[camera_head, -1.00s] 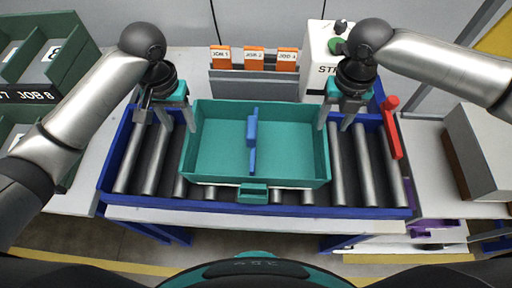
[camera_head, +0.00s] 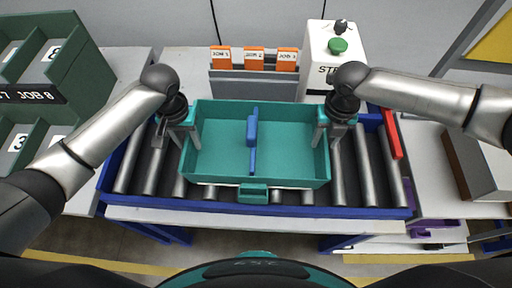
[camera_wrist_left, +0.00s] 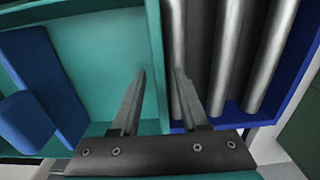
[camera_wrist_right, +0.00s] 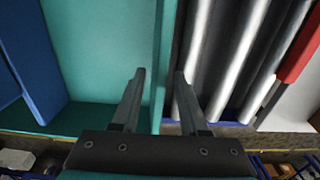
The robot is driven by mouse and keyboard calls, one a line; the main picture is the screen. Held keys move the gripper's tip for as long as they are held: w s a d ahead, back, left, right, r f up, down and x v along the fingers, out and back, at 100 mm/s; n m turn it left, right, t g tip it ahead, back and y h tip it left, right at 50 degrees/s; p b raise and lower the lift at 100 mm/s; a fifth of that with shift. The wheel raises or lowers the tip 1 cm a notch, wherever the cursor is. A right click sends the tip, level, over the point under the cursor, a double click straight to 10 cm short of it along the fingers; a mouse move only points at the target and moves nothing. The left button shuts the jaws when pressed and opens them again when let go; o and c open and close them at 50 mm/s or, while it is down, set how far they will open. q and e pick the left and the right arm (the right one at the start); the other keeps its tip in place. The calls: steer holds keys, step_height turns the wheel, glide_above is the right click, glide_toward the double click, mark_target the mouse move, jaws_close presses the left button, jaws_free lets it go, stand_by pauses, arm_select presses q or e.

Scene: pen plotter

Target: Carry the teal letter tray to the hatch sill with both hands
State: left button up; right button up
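The teal letter tray (camera_head: 290,150) sits level on the roller bed, with a blue divider (camera_head: 252,135) inside and a teal tab on its near side. My left gripper (camera_head: 180,140) is at the tray's left wall; in the left wrist view its open fingers (camera_wrist_left: 160,85) stand either side of the wall (camera_wrist_left: 156,60). My right gripper (camera_head: 332,142) is at the right wall; in the right wrist view its open fingers (camera_wrist_right: 160,85) straddle that wall (camera_wrist_right: 163,60). Gaps show between fingers and wall on both sides. I cannot identify the hatch sill.
The roller bed (camera_head: 365,170) has a blue frame with a red lever (camera_head: 391,135) at its right. Behind stand a grey rack with orange job cards (camera_head: 253,60) and a white box with a green button (camera_head: 338,46). Green job bins (camera_head: 60,60) stand at left.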

arm_select(q)
jaws_close()
arm_select(e)
jaws_close()
stand_by(0.9)
